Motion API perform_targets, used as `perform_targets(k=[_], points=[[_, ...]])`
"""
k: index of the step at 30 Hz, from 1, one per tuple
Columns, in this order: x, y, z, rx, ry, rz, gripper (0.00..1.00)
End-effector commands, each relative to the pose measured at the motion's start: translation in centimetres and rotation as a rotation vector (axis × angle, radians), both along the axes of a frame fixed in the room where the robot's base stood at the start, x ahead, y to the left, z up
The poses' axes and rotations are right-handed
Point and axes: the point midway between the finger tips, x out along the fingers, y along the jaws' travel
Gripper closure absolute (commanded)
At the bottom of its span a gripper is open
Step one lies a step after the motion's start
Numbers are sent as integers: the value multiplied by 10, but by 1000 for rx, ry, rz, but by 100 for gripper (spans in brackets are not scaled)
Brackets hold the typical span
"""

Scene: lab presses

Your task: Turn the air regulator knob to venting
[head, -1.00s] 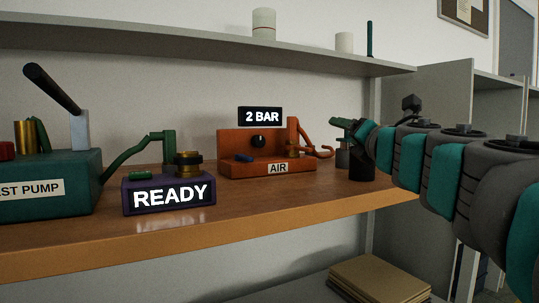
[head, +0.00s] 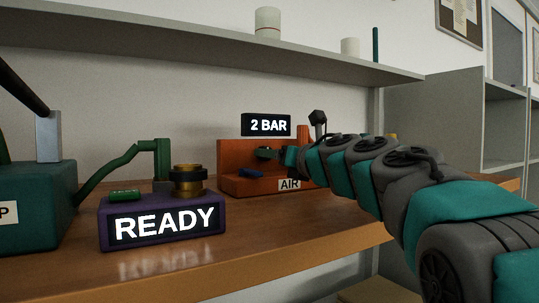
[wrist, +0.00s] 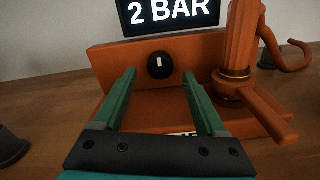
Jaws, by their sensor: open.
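The air regulator is an orange unit (head: 233,156) with an AIR label, on the wooden bench. Its display (head: 268,125) reads 2 BAR. In the wrist view the black round knob (wrist: 160,65) sits on the orange back plate (wrist: 115,62), with a white mark that looks upright. My gripper (wrist: 158,80) is open and empty, its two green fingers pointing at the plate, one to each side of the knob in the picture. I cannot tell whether the fingertips reach the knob. In the head view my gripper (head: 278,154) is in front of the unit, and my arm hides its right part.
The purple READY box (head: 165,222) and green pump (head: 35,200) stand to the left. A shelf (head: 200,42) runs above. The bench front is clear.

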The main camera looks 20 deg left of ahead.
Motion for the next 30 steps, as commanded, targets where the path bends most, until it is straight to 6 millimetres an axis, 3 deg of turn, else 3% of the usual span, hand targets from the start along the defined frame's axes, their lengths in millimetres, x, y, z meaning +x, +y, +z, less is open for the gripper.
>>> perform_targets(k=[6, 18, 30], points=[[13, 15, 1, 1, 0, 0, 26], [17, 19, 0, 0, 0, -2, 26], [17, 19, 0, 1, 0, -2, 70]])
